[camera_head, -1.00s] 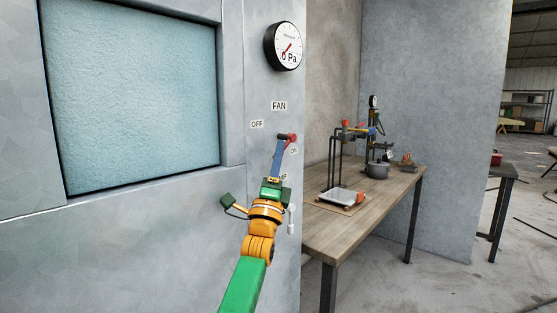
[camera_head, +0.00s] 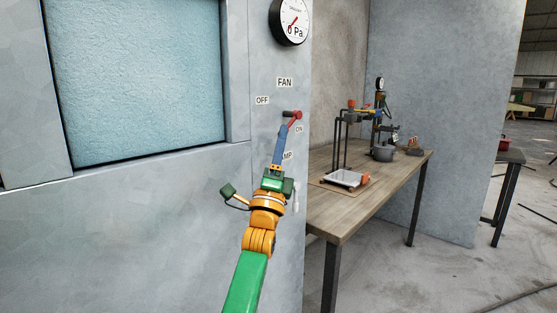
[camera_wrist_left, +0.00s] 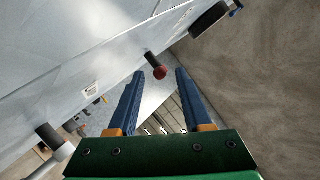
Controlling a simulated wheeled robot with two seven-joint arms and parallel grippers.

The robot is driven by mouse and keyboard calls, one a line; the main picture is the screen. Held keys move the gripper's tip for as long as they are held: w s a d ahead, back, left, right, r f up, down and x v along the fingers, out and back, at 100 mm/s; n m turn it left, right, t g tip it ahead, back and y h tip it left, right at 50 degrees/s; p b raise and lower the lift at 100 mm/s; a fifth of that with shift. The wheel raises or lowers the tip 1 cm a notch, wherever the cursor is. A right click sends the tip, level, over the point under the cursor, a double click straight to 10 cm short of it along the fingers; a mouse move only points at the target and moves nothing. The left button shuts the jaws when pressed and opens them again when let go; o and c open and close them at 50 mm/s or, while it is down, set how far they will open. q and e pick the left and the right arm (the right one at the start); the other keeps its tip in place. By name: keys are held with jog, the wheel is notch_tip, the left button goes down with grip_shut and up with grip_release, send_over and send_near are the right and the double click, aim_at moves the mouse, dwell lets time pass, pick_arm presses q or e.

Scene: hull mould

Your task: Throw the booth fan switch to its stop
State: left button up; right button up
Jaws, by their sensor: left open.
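The fan switch (camera_head: 292,115) is a short dark lever with a red knob, on the grey booth wall below the FAN label, near the ON label (camera_head: 299,129). The OFF label (camera_head: 262,100) is to its left. My left gripper (camera_head: 284,128) is open, its blue fingers pointing up at the switch from just below. In the left wrist view the red knob (camera_wrist_left: 159,72) shows between the open fingertips (camera_wrist_left: 160,74), with a gap on each side. I cannot tell how deep it lies between them. My right gripper is not in view.
A round pressure gauge (camera_head: 290,22) is on the wall above. A lamp switch's pale handle (camera_head: 296,195) hangs just right of my left wrist. A wooden bench (camera_head: 345,215) with a scale and pot stands to the right. The booth window (camera_head: 135,85) is at left.

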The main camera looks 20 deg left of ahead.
pick_arm(q)
jog(key=v, duration=0.4)
jog(key=shift+b, duration=0.4)
jog(key=a+r+n+p, duration=0.1)
jog(key=p, duration=0.1)
jog(key=s+n+p, duration=0.1)
jog(key=p, duration=0.2)
jog(key=shift+s+a+r+n+g, duration=0.3)
jog(key=shift+s+a+r+n, duration=0.05)
jog(key=shift+r+n, duration=0.05)
jog(key=c, duration=0.8)
jog(key=s+n+p, duration=0.2)
jog(key=p, duration=0.1)
jog(key=shift+a+r+g+h, duration=0.2)
jog(key=shift+r+g+h, duration=0.1)
jog(key=shift+g, duration=0.1)
grip_shut()
jog(key=s+d+n+g+h+p, duration=0.2)
jog(key=s+d+n+h+p, duration=0.2)
jog(key=s+h+p, duration=0.15)
jog(key=w+a+r+p, duration=0.1)
jog(key=w+r+p, duration=0.1)
jog(key=w, duration=0.8)
jog(key=shift+w+a+r+p, duration=0.15)
jog(key=shift+w+r+p, duration=0.1)
jog(key=shift+p, duration=0.25)
